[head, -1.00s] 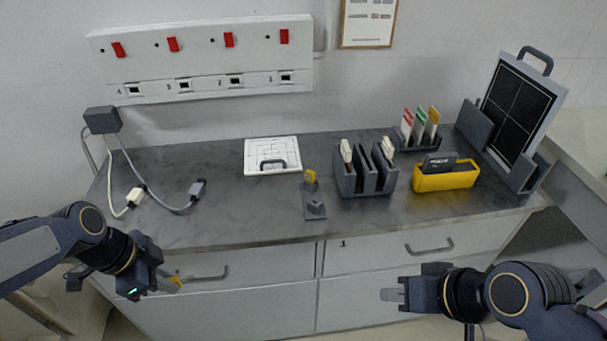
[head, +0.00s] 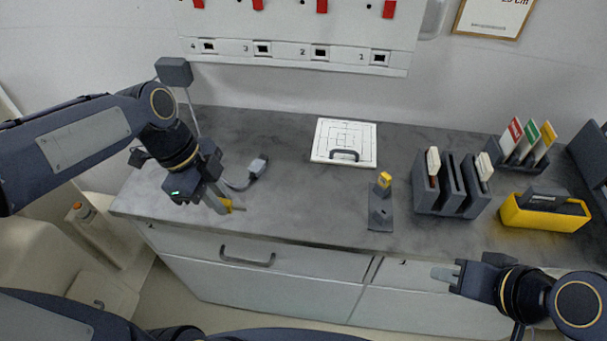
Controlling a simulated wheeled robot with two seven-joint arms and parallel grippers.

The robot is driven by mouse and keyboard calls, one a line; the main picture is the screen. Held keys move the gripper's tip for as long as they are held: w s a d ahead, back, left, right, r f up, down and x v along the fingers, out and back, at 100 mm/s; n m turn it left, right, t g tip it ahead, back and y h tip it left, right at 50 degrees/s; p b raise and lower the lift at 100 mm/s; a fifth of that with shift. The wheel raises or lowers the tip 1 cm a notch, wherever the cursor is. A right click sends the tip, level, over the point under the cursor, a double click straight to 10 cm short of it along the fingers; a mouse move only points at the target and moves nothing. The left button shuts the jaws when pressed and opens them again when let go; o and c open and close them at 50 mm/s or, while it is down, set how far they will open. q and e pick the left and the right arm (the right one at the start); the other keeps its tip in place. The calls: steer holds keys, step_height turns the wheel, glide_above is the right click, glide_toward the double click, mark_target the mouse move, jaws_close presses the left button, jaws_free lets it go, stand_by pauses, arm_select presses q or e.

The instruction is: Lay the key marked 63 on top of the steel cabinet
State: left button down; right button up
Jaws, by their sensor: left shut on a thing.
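My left gripper (head: 217,202) is shut on a small yellow piece (head: 228,206), which looks like a yellow-headed key; its number cannot be read. It is held over the left front part of the dark grey worktop (head: 300,205). Another yellow-headed piece (head: 385,180) stands upright in a small grey holder (head: 380,215) on the worktop. My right gripper (head: 445,274) is in front of the drawers at lower right, apart from everything; its finger gap is unclear. The drawer unit (head: 285,285) under the worktop is pale grey; I cannot tell whether it is the steel cabinet.
A white panel with a handle (head: 345,142) lies at the back. A grey slotted rack (head: 450,195), a yellow bin (head: 545,213) and a rack of coloured cards (head: 525,150) stand at right. A grey plug (head: 258,167) lies near my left gripper. The middle front of the worktop is clear.

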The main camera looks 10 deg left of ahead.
arm_select(q)
steer(key=w+d+f+p, duration=0.2)
steer(key=w+d+f, duration=0.25)
steer(key=w, duration=0.35)
glide_above(278, 203)
steer(key=a, duration=0.2)
steer(key=f, duration=0.4)
steer(key=shift+s+d, duration=0.15)
steer(key=shift+s, duration=0.25)
steer(key=shift+w+d+f, duration=0.2)
steer(key=shift+w+f, duration=0.15)
steer(key=shift+f, duration=0.15)
step_height(278, 203, down, 3)
steer(key=shift+w+f+p, duration=0.15)
steer(key=shift+f+p, duration=0.05)
steer(key=shift+p, duration=0.15)
steer(key=shift+f+b, duration=0.35)
steer(key=shift+b, duration=0.05)
steer(key=c, duration=1.4)
jaws_free()
steer(key=shift+c, duration=0.2)
